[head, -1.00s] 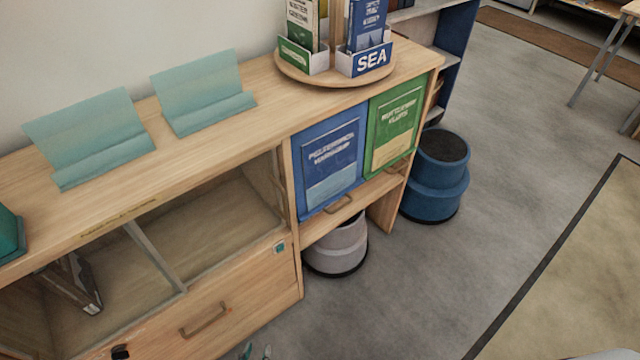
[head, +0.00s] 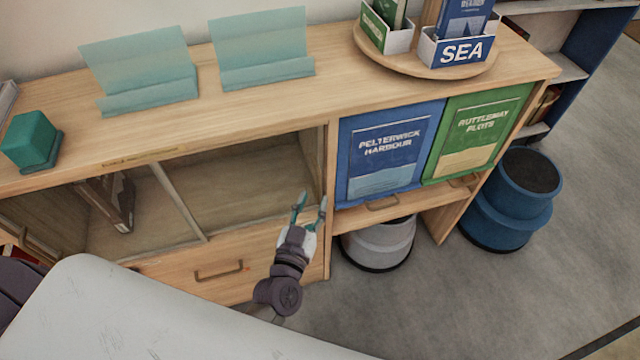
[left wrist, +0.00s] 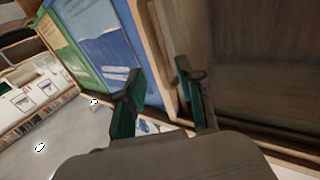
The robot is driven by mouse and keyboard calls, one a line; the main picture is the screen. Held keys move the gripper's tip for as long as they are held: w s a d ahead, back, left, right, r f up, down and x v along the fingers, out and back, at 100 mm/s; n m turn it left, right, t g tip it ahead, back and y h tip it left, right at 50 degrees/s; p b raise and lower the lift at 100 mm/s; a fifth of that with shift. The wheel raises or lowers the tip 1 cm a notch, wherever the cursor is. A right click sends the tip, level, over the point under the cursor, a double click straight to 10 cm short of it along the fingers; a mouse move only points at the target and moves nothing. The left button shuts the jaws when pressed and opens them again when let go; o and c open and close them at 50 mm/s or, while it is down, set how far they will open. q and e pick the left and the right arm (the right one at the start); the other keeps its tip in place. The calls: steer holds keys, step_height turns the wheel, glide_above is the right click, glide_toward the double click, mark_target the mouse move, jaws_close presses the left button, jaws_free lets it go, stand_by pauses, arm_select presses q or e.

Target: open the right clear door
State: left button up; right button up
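The right clear door (head: 248,190) covers the right bay of the low wooden cabinet (head: 290,122). It looks closed, but its see-through pane is hard to make out. A grey upright strip (head: 180,203) stands at its left side. The small teal tab at its lower right corner, visible earlier, cannot be made out now. My left gripper (head: 310,207) is open, its two teal fingertips apart and empty near the door's lower right corner. In the left wrist view the open fingers (left wrist: 158,102) straddle the view of a wooden upright. Contact cannot be told. My right gripper is not in view.
A drawer with a handle (head: 218,272) lies under the bays. A blue panel (head: 385,155) and a green panel (head: 478,130) are to the right. A grey stool (head: 380,245) and a blue stool (head: 510,205) stand on the floor. A dark object (head: 112,200) sits in the left bay.

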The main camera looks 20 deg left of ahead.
mark_target(318, 188)
arm_select(q)
steer(key=w, duration=0.5)
steer(key=shift+w, duration=0.15)
jaws_close()
